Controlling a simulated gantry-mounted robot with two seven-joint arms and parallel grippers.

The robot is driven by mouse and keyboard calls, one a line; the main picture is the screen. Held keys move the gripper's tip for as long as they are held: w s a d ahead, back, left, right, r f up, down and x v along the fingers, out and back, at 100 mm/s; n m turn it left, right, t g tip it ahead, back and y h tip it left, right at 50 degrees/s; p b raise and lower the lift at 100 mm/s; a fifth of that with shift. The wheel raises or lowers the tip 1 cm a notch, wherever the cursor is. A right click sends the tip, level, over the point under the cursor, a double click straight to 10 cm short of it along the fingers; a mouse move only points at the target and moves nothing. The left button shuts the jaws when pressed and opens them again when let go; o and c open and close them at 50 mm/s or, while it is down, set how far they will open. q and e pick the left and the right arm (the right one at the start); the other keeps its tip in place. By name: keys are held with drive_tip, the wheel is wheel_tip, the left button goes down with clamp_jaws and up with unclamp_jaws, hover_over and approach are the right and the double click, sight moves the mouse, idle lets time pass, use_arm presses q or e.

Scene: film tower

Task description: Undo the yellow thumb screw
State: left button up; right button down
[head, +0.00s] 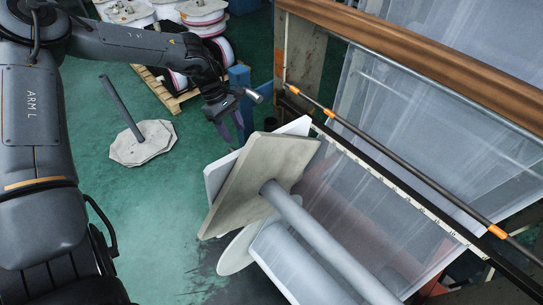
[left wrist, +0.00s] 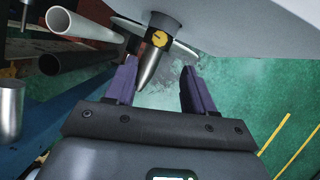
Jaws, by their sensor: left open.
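The yellow thumb screw (left wrist: 158,39) shows in the left wrist view as a small yellow disc on a dark collar (left wrist: 166,25). The collar sits around a shaft end with a pointed metal tip (left wrist: 149,70). My left gripper (left wrist: 159,68) is open, its two purple fingers on either side of the tip in the picture, with the screw just beyond them. I cannot tell whether anything is touched. In the head view the left gripper (head: 238,128) is beyond the upper end of the grey plates; the screw is hidden there. My right gripper is not in view.
Tilted plates (head: 262,178) sit on a grey shaft (head: 330,240) beside the film frame. A blue post (head: 239,88) stands close to my left gripper.

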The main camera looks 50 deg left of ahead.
use_arm(q)
drive_tip(key=shift+p+x, duration=0.7)
drive_tip(key=shift+x, duration=4.5)
drive_tip(key=shift+w, duration=0.1)
drive_tip(key=shift+c, duration=0.2)
clamp_jaws()
